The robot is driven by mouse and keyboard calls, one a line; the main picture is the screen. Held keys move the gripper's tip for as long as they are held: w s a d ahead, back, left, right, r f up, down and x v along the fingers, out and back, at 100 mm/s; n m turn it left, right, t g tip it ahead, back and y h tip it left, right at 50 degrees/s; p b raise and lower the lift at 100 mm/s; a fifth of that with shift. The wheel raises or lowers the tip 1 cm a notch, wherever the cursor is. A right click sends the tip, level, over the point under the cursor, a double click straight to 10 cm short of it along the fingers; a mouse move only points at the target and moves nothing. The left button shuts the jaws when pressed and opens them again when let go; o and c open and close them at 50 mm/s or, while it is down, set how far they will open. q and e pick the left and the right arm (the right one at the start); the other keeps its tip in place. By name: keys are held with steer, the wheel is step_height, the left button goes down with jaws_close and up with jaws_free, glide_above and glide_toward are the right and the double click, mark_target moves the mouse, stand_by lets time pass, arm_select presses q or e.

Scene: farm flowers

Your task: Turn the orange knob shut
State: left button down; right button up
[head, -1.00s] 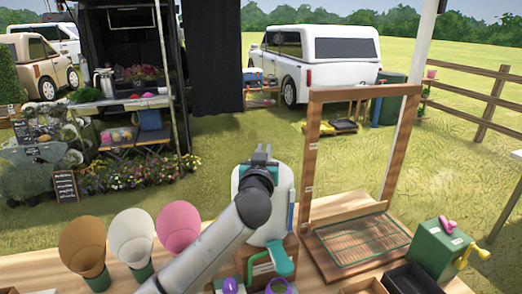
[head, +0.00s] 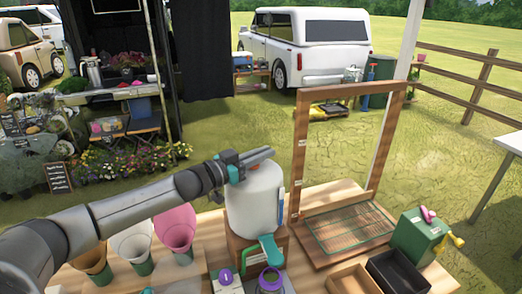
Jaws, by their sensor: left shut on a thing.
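My left gripper (head: 262,154) reaches in from the left, with its fingers lying across the top of a white tank (head: 254,205). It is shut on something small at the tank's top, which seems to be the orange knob. The knob is almost wholly hidden by the fingers, so I cannot tell how far it is turned. The tank stands upright on a wooden stand (head: 238,254), with a green tap (head: 271,250) at its front. My right gripper is not in view.
Pink (head: 175,228), white (head: 132,243) and tan (head: 92,261) cones stand left of the tank, under my arm. A wooden frame (head: 301,150) stands to the right. A green box with a yellow crank (head: 418,238) and open trays (head: 398,272) are at the right.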

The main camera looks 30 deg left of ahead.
arm_select(q)
steer(key=shift+s+d+m+g+h+b, duration=0.1)
steer(key=shift+d+m+g+h+b, duration=0.15)
steer(key=shift+m+g+h, duration=0.8)
steer(key=shift+s+d+m+g+h+b, duration=0.1)
steer(key=shift+d+m+g+h+b, duration=0.2)
steer(key=shift+m+h, duration=0.8)
steer(key=shift+g+h, duration=0.25)
steer(key=shift+h, duration=0.3)
steer(key=c, duration=0.9)
jaws_free()
steer(key=shift+a, duration=0.1)
steer(key=b+v, duration=0.1)
steer(key=v, duration=1.4)
steer(key=shift+s+a+b, duration=0.1)
steer(key=shift+b, duration=0.3)
